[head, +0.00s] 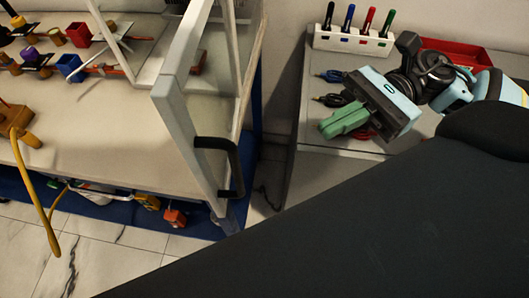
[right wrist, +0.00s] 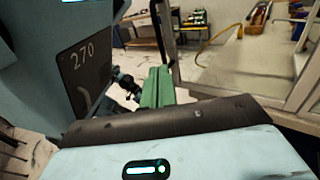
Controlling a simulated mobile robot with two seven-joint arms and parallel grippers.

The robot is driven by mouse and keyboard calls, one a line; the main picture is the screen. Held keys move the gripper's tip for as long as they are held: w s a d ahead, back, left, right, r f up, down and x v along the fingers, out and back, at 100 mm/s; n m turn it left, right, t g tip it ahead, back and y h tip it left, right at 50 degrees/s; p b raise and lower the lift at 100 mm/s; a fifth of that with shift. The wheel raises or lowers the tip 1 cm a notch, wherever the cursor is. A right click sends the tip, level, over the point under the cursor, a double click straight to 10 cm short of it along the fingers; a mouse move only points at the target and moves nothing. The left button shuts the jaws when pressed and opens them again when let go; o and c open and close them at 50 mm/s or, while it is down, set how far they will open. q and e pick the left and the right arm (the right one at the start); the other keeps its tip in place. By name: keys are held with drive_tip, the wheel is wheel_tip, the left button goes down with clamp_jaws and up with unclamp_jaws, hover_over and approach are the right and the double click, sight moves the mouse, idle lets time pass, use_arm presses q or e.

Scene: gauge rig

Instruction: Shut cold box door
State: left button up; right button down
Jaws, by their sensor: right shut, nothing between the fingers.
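The cold box door (head: 188,127) is a light grey frame with clear panes. It appears to stand open, swung out toward the near side. A black bar handle (head: 237,168) is fixed on its near upright. My right gripper (head: 328,128) has green fingers, shut and empty. It hangs over the grey cabinet top to the right of the door, clear of the handle and not touching the door. The green fingers also show in the right wrist view (right wrist: 156,88). My left gripper is in neither view.
A white rack (head: 350,40) of coloured markers and a red tray (head: 460,54) stand on the grey cabinet (head: 305,105). Pliers lie near my right gripper. A bench at left holds small coloured blocks and a yellow hose (head: 38,190). A narrow floor gap separates bench and cabinet.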

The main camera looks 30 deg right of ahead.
drive_tip(key=a+p, duration=0.3)
drive_tip(key=a, duration=0.9)
drive_tip(key=shift+s+p, duration=0.35)
drive_tip(key=shift+s, duration=0.1)
drive_tip(key=shift+d, duration=0.1)
drive_tip(key=shift+w, duration=0.1)
